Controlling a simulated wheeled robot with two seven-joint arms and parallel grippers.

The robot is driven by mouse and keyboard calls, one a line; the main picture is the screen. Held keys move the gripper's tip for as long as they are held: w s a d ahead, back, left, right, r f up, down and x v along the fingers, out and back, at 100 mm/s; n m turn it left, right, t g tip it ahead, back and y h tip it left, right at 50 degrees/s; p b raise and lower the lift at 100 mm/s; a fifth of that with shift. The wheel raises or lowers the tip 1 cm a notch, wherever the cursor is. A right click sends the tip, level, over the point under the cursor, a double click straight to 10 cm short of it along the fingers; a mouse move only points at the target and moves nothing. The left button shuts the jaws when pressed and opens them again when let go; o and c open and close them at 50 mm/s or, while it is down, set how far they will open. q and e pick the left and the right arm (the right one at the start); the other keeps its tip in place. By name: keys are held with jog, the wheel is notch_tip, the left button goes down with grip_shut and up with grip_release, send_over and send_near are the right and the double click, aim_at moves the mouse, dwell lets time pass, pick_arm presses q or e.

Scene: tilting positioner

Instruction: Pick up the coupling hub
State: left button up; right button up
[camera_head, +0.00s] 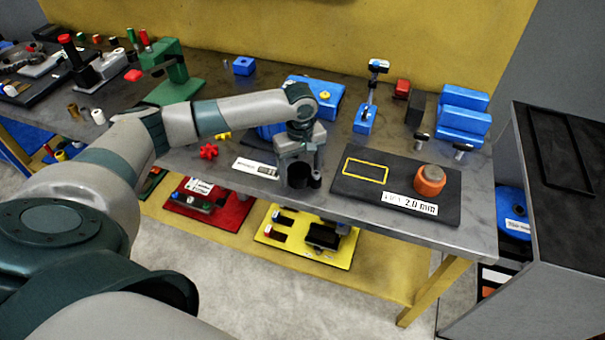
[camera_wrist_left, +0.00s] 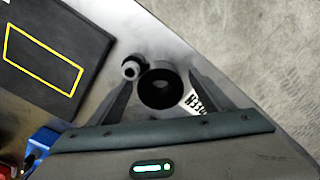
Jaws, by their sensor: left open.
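The dark round piece with a central bore, which looks like the coupling hub (camera_head: 298,175), stands near the front edge of the metal bench. It also shows in the left wrist view (camera_wrist_left: 159,103). My left gripper (camera_head: 300,168) points down over it and is open, with one finger on either side of the hub. I cannot tell whether the fingers touch it. A small dark cylinder (camera_wrist_left: 131,68) stands beside the hub, close to one finger. My right gripper is not in view.
A black mat (camera_head: 350,193) with a yellow outline and an orange cylinder (camera_head: 429,181) lies to the right. A white label (camera_head: 255,168) and a red star-shaped piece (camera_head: 208,152) lie to the left. Blue blocks (camera_head: 463,112) stand behind. The bench's front edge is close.

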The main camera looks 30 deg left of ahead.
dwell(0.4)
pick_arm(q)
jog(key=c, duration=1.7)
jog(key=shift+w+r, duration=0.1)
jog(key=shift+r+b, duration=0.4)
jog(key=shift+r, duration=0.15)
jog(key=r, duration=0.1)
jog(key=d+r+b, duration=0.1)
jog(key=r, duration=0.1)
jog(key=d+r+b, duration=0.1)
jog(key=d+r, duration=0.1)
jog(key=d, duration=0.1)
jog(key=s+d+r, duration=0.1)
jog(key=d+r, duration=0.1)
jog(key=d, duration=0.2)
jog(key=d+r+b, duration=0.1)
jog(key=d+r, duration=0.1)
jog(key=d, duration=0.1)
jog(key=shift+s+d+r+b, duration=0.3)
jog(key=shift+s+r+b, duration=0.05)
jog(key=shift+r, duration=0.05)
